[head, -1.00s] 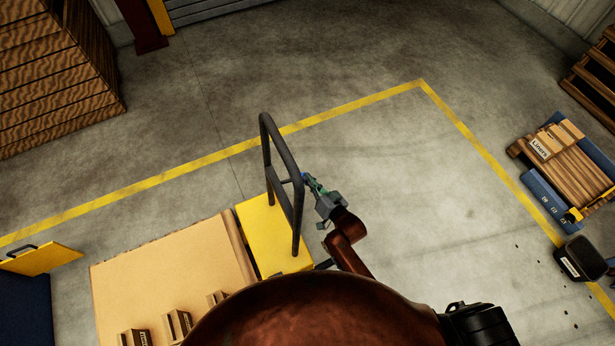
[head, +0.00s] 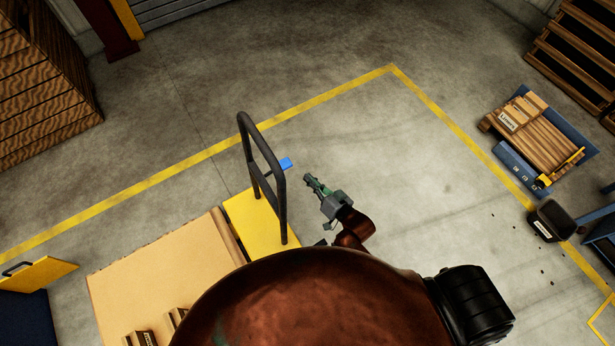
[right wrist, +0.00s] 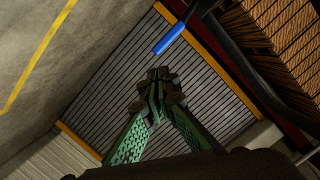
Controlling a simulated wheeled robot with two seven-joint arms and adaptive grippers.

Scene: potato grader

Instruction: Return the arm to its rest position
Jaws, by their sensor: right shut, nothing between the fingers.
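My right gripper (head: 308,179) is to the right of a yellow cart's dark upright handle (head: 280,190) in the head view, apart from it. Its green fingers are shut and empty; they also show in the right wrist view (right wrist: 160,82) with the tips together. A small blue piece (head: 286,164) shows at the handle, just up and left of the fingertips. A blue bar also shows in the right wrist view (right wrist: 169,38), beyond the fingertips. My left gripper is not in view.
The yellow cart (head: 255,225) stands beside a tan surface (head: 160,275) with small boxes. A pallet with boxes (head: 535,130) and a black bin (head: 550,220) are at the right. Wooden crates (head: 45,80) stand upper left.

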